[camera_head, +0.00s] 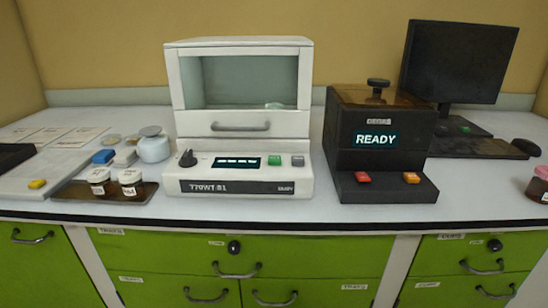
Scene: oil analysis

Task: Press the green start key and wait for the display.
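A green key (274,160) sits on the front panel of the white instrument (180,182), just right of its small dark display (236,162). That display shows a row of pale dashes. Neither of my grippers is in view, and nothing covers the green key.
A dark instrument (345,150) with a display reading READY (376,139) and red (362,177) and orange (411,177) keys stands to the right. A monitor (459,62) is behind it. Sample jars (130,183) stand on a dark tray (76,193) at left. Green drawers (290,257) are below.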

